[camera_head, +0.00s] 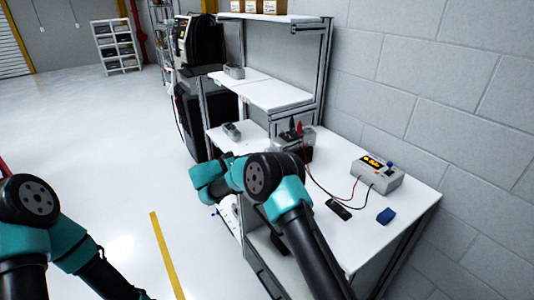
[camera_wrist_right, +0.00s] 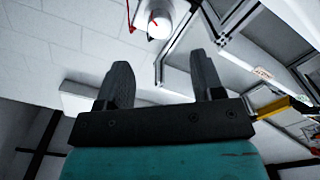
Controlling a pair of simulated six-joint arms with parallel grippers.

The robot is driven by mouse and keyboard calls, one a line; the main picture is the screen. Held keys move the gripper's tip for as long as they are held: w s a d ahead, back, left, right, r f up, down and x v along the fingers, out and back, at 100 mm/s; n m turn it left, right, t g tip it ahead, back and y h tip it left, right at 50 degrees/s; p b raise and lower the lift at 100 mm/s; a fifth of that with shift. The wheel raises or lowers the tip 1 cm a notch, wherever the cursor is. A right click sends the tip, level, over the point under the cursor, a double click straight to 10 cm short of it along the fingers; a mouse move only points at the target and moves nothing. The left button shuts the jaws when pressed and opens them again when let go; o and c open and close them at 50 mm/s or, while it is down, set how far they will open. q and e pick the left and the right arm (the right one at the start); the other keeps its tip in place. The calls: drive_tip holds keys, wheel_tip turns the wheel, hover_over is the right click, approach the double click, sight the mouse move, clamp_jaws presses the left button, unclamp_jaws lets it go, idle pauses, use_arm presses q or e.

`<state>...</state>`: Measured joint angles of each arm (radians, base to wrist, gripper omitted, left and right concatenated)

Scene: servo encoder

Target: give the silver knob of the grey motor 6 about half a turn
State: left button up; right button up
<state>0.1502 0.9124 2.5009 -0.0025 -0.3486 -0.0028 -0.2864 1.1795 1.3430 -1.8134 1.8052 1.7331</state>
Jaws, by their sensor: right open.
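The grey motor 6 (camera_head: 308,148) appears to be the grey unit on the bench with red and black leads, partly hidden behind my right arm. In the right wrist view, a round silver knob (camera_wrist_right: 160,22) with a red mark sits at the top edge, beyond the fingertips. My right gripper (camera_wrist_right: 160,68) is open and empty, its two dark fingers apart and clear of the knob. In the head view its fingers are hidden. My left arm shows at the lower left, but its gripper is out of view.
A power supply (camera_head: 378,175) with a lit orange display stands on the white bench (camera_head: 330,245), wired by red and black leads. A black device (camera_head: 338,209) and a blue block (camera_head: 386,216) lie in front. Shelves (camera_head: 270,92) rise behind; a block wall borders the right.

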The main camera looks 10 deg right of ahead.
sight(270, 151)
drive_tip(key=x, duration=0.9)
drive_tip(key=shift+w+d, duration=0.1)
drive_tip(key=shift+d, duration=0.2)
drive_tip(key=shift+c, duration=0.3)
drive_tip(key=c, duration=0.9)
drive_tip(key=shift+o, duration=0.2)
drive_tip(key=shift+n, duration=0.4)
